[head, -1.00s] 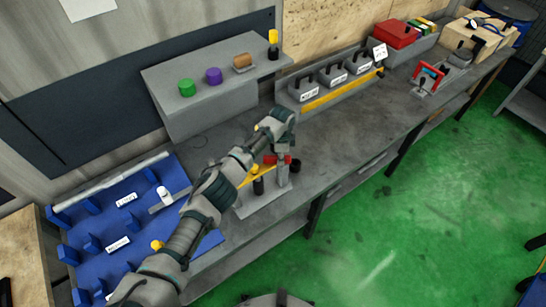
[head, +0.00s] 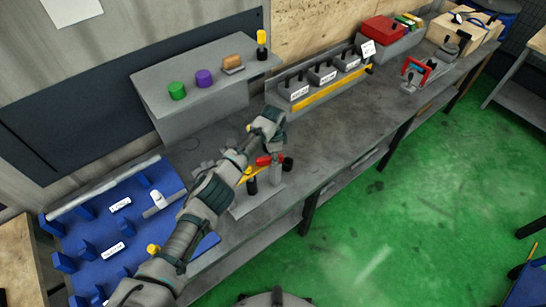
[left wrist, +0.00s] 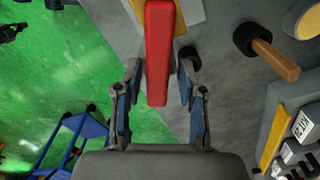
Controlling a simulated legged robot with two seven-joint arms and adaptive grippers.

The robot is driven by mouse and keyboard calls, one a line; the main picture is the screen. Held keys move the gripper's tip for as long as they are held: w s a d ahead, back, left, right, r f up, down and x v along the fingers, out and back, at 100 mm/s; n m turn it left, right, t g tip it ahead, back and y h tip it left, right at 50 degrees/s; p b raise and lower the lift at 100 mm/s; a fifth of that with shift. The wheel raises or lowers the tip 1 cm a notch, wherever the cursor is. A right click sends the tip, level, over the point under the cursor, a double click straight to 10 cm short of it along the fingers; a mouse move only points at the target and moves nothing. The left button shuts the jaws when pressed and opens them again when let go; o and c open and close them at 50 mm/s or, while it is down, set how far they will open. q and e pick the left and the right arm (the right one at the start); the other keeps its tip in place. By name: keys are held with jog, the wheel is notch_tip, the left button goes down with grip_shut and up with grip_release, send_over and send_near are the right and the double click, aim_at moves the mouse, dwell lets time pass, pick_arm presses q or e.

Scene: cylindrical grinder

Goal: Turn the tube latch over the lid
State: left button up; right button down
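My left gripper (left wrist: 158,80) is open. In the left wrist view its two fingers stand on either side of a long red bar (left wrist: 160,50), with a small gap on each side. The bar looks like the handle of the tube latch. In the head view the left gripper (head: 276,142) is over the bench, and part of the red bar (head: 264,160) shows just below it. A grey fixture plate (head: 262,200) with a yellow arm (head: 245,176) and black-tipped posts stands below. I cannot tell which part is the lid. My right gripper is not in view.
A grey shelf box (head: 205,95) with green, purple and orange-brown pieces stands behind the fixture. A blue tray (head: 90,225) lies to the left. Grey bins (head: 322,75) with a yellow rail and a red box (head: 384,30) are farther right. The bench between is largely clear.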

pick_arm(q)
notch_tip(320, 180, up, 12)
jog(key=shift+d+f, duration=0.15)
dwell(0.6)
jog(key=shift+f, duration=0.1)
